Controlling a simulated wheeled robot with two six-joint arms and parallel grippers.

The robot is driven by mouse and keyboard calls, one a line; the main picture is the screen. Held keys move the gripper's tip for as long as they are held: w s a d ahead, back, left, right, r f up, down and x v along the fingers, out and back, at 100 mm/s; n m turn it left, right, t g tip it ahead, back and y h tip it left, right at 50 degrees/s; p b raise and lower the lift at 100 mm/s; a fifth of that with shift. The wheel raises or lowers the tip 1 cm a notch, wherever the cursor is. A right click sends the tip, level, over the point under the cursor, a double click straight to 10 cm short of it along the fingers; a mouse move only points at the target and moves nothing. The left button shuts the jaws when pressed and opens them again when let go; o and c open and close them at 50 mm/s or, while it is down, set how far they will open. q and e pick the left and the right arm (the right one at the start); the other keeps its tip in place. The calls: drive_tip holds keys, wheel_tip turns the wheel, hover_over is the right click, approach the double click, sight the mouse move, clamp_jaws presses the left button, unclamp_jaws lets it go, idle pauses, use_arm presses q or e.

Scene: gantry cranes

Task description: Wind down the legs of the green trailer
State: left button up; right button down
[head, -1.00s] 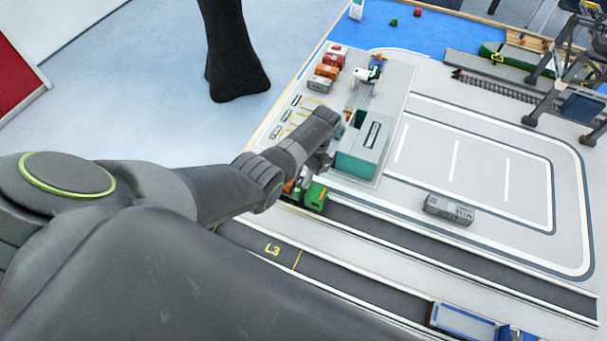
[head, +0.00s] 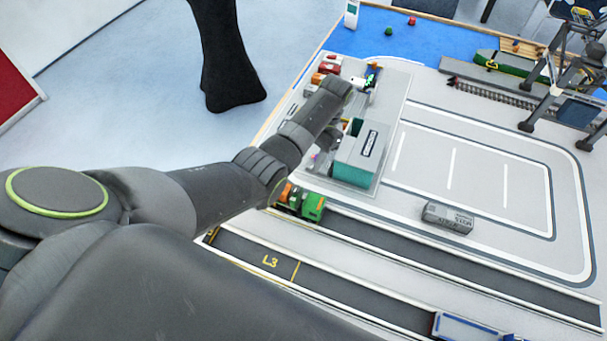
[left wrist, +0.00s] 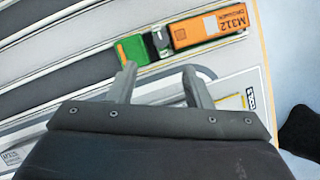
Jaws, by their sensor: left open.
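A green truck cab (head: 312,206) stands on the road in the head view, with an orange load (head: 287,194) behind it, partly hidden by my left arm. In the left wrist view, the green cab (left wrist: 131,50) joins a trailer bed carrying an orange container marked M312 (left wrist: 209,31). The trailer's legs are too small or hidden to make out. My left gripper (left wrist: 160,84) is open, its fingers apart with nothing between them, below the cab and container in that view. In the head view, the left gripper (head: 322,148) is partly hidden near the teal-walled building. My right gripper is not in view.
The teal-walled building (head: 358,163) stands close to the left gripper. A grey container (head: 448,217) lies on the open yard.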

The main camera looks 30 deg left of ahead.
use_arm(q)
drive_tip(key=a+p+v, duration=0.1)
drive_tip(key=p+v, duration=0.2)
drive_tip(key=v, duration=0.3)
drive_tip(key=shift+d+r, duration=0.35)
drive_tip(key=shift+d, duration=0.15)
drive_tip(key=shift+w+f, duration=0.1)
